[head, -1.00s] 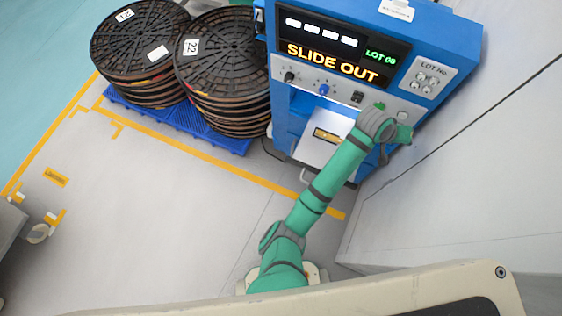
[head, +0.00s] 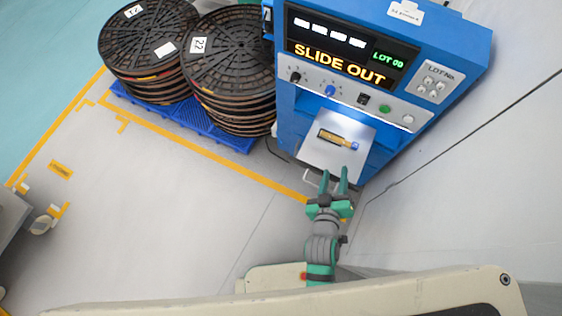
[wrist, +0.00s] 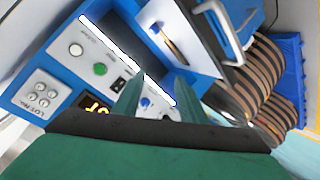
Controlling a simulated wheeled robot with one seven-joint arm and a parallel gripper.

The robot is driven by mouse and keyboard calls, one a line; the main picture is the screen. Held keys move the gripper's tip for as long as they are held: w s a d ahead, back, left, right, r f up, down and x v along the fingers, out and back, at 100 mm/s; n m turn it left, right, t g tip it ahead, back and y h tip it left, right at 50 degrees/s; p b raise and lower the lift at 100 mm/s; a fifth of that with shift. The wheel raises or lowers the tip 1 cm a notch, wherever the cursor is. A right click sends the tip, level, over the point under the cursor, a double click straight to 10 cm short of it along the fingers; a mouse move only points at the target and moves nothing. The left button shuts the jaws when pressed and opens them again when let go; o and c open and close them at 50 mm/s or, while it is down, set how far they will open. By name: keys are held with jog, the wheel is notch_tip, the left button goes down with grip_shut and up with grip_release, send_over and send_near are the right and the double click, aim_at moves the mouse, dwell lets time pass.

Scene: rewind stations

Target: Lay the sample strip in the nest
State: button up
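The extended slide (head: 313,152) is a pale tray sticking out of the blue machine, with a handle at its front. On it the nest (head: 323,134) shows as a small dark-edged slot with a yellowish strip in it and a blue end at its right; I cannot tell how the strip is seated. The slide also shows in the wrist view (wrist: 195,45). My gripper (head: 341,172) is in front of the slide's near edge, fingers apart, with nothing between them. In the wrist view my gripper (wrist: 155,85) is also open and empty.
The blue machine (head: 400,28) carries a lit "SLIDE OUT" display (head: 338,64) and a row of buttons and knobs. Stacks of dark reels (head: 238,55) stand on a blue pallet (head: 190,122) to the left. A pale wall (head: 480,180) lies to the right.

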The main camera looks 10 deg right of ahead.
jog(key=s+a+r+m+t+y, duration=0.1)
jog(key=s+a+r+y, duration=0.1)
jog(key=s+a+r, duration=0.3)
jog(key=s+a+r+m+t+y, duration=0.2)
jog(key=s+a+r, duration=0.3)
jog(key=s+a, duration=0.4)
jog(key=a+y, duration=0.1)
jog(key=a, duration=0.4)
jog(key=shift+s+a, duration=0.25)
jog(key=shift+s, duration=0.1)
jog(key=shift+w, duration=0.1)
jog(key=shift+c, duration=0.9)
